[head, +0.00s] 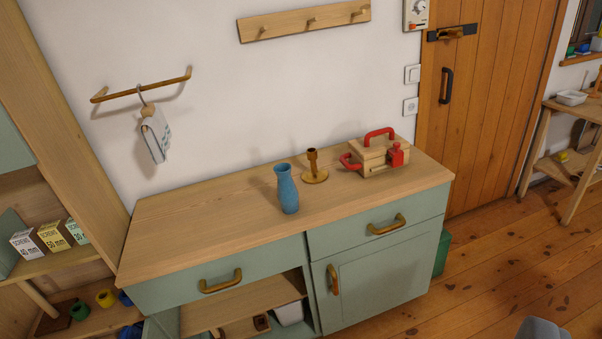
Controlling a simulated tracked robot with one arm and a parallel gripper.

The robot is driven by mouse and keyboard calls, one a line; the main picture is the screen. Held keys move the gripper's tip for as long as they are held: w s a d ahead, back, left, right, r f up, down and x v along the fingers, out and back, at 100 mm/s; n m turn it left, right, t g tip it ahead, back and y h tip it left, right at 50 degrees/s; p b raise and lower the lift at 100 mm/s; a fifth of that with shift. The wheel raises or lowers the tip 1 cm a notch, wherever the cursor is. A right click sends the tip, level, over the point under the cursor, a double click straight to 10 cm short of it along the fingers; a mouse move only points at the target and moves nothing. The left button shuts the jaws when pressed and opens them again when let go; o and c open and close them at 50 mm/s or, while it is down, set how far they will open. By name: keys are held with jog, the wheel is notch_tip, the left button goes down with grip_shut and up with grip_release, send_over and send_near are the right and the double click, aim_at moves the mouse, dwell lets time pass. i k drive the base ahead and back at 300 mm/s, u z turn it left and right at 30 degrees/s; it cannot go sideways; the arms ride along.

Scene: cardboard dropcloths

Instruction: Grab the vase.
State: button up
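The blue vase (287,188) stands upright on the wooden top of a green cabinet (170,222), near the middle of the view. It has a narrow neck and a flared rim, and its whole near side is unobstructed. I cannot make out my gripper in this view, and nothing is touching the vase.
A brown candlestick (313,168) stands just right of the vase. Farther right is a wooden box with red handles (374,154). The cabinet top left of the vase is clear. A grey rounded shape (541,329) shows at the bottom right edge; I cannot tell what it is.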

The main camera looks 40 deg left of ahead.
aim_at(287, 191)
jog(key=u, duration=0.5)
jog(key=i, duration=1.25)
jog(key=u, duration=1.1)
jog(key=i, duration=0.25)
jog(key=k, duration=0.5)
jog(key=u, duration=0.2)
jog(key=i, duration=0.55)
jog(key=z, duration=0.1)
